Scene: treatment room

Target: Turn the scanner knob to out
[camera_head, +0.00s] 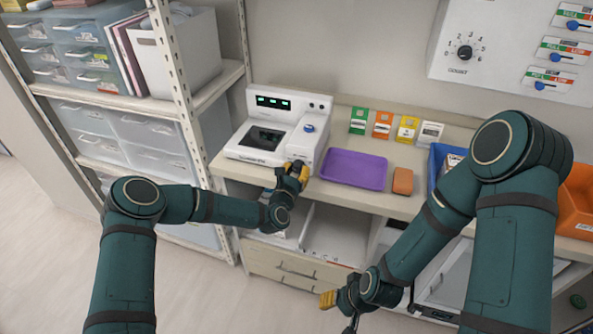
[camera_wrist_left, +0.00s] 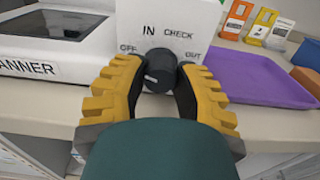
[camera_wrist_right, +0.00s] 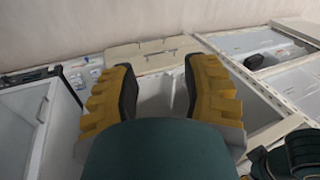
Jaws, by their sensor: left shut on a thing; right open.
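The white scanner (camera_head: 309,145) stands on the counter, and its front corner with the labels OFF, IN, CHECK and OUT shows in the left wrist view (camera_wrist_left: 165,20). Its black knob (camera_wrist_left: 160,66) is below these labels. A pale mark on the knob shows at its left side; I cannot tell for sure which label it points to. My left gripper (camera_head: 293,172) is shut on the knob, with one yellow finger on each side in the left wrist view (camera_wrist_left: 160,85). My right gripper (camera_head: 328,299) is open and empty, low in front of the drawers.
A purple tray (camera_head: 355,169) lies right of the scanner, with an orange-brown block (camera_head: 402,181) beside it. Several small coloured boxes (camera_head: 382,125) stand behind. A shelf rack (camera_head: 178,70) is close on the left. A wall panel (camera_head: 500,40) with a dial hangs at upper right.

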